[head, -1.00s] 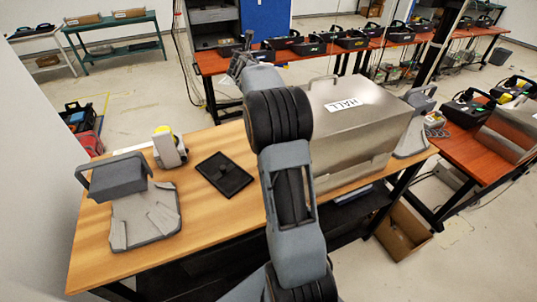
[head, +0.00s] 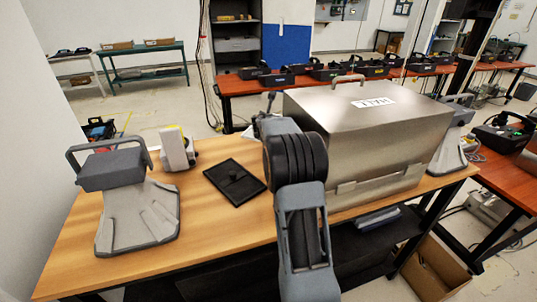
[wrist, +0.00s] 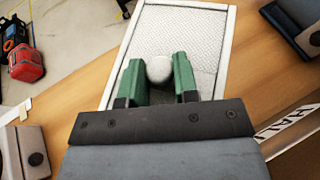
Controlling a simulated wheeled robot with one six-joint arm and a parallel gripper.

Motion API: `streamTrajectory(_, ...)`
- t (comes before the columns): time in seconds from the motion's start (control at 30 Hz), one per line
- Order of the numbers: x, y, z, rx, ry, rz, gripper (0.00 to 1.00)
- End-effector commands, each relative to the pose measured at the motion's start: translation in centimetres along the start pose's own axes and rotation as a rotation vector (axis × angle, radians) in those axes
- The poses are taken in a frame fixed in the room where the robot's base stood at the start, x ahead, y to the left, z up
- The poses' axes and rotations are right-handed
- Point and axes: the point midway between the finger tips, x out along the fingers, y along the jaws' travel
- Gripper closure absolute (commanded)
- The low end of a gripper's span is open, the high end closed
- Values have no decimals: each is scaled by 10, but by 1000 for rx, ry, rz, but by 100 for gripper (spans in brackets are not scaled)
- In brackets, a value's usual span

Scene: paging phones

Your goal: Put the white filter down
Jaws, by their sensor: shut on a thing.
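The white filter (wrist: 184,32) is a flat, white-framed panel with a pale mesh and a round white knob (wrist: 158,70), in the wrist view. My gripper (wrist: 158,78) has its green fingers on both sides of the knob, shut on it. The panel extends out beyond the fingers, above wood tabletop. I cannot tell whether it touches the table. In the head view my own arm hides the gripper and most or all of the filter, behind the black panel and left of the metal box.
The wooden table (head: 230,228) holds a black panel with a knob (head: 236,181), a grey stand (head: 140,215), a small white-grey device (head: 178,150) and a large metal box (head: 370,135) labelled HALL. Bare wood lies around the black panel. A red bag (wrist: 26,64) is on the floor.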

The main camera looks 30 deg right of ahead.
Motion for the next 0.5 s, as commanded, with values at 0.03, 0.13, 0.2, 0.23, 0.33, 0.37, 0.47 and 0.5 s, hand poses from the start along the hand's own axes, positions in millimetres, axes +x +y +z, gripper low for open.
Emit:
streamTrajectory(0.03,8,0,-19,-2,0,0,97)
streamTrajectory(0.13,14,0,-34,-1,-1,0,97)
streamTrajectory(0.2,17,0,-42,-1,-1,0,97)
streamTrajectory(0.23,18,0,-44,0,-1,0,97)
streamTrajectory(0.33,21,0,-49,0,-1,0,97)
streamTrajectory(0.37,21,0,-50,1,-1,0,97)
streamTrajectory(0.47,22,0,-54,0,-1,0,97)
streamTrajectory(0.5,24,0,-58,-1,0,0,97)
